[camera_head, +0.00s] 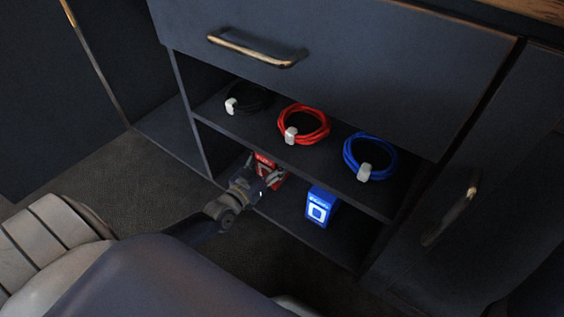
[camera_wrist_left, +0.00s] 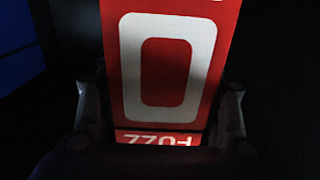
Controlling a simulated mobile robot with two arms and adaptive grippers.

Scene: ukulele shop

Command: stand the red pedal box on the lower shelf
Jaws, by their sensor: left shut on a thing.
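The red pedal box (camera_head: 266,165) is at the lower shelf (camera_head: 285,212), left of the middle, partly hidden by my left gripper (camera_head: 268,181). My left gripper is shut on it. In the left wrist view the red box (camera_wrist_left: 215,75) fills the middle, with a white rounded frame and an upside-down "FUZZ" label. The fingers of my left gripper (camera_wrist_left: 165,110) lie on both its sides. I cannot tell whether the box's base touches the shelf. My right gripper is not in view.
A blue box (camera_head: 321,207) stands on the lower shelf to the right. The upper shelf (camera_head: 262,126) above holds coiled black (camera_head: 252,101), red (camera_head: 304,124) and blue (camera_head: 370,157) cables. A closed drawer (camera_head: 340,55) is above. Bare shelf lies between the boxes.

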